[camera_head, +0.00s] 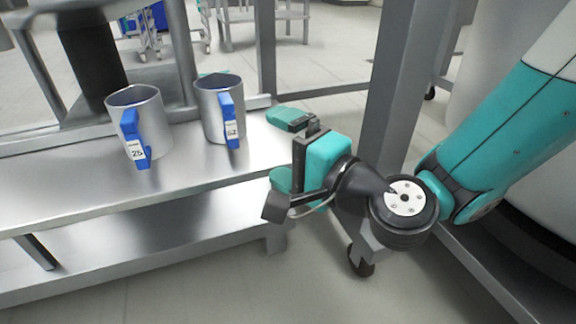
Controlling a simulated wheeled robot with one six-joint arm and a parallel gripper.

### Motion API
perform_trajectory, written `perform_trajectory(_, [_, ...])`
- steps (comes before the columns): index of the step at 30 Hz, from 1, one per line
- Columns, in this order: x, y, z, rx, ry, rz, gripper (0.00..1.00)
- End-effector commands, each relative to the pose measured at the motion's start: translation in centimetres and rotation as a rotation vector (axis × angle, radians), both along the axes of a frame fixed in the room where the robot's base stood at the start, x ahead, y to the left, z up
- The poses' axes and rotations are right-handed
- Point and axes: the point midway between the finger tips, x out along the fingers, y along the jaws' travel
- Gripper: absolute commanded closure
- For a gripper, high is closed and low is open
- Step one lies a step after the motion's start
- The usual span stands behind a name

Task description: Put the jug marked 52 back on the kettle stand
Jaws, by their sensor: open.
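Two metal jugs with blue handles stand upright on a steel table (60,195). The left jug (153,115) has a label on its handle that reads 25. The right jug (211,112) has a handle label too small to read surely, so I cannot confirm 52. My gripper (282,150) is open and empty, with teal fingers, just right of the right jug and apart from it, near the table's right end. I cannot make out a kettle stand in this view.
A steel upright (393,85) stands behind my gripper, and another post (265,50) rises at the table's back right. A lower shelf (150,250) runs under the tabletop. The tabletop in front of the jugs is clear.

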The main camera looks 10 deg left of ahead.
Motion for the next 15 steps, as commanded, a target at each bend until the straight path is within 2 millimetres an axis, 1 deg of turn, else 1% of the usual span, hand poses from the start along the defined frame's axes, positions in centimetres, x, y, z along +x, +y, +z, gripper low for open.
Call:
perform_trajectory(3, [-0.3, -0.6, -0.1, 0.000, -0.001, -0.001, 0.00])
perform_trajectory(11, [-0.5, -0.6, 0.2, -0.004, -0.006, 0.007, 0.00])
perform_trajectory(13, [-0.9, -0.6, 0.7, -0.025, -0.032, 0.038, 0.00])
perform_trajectory(15, [-1.8, -0.7, 1.5, -0.079, -0.087, 0.102, 0.00])
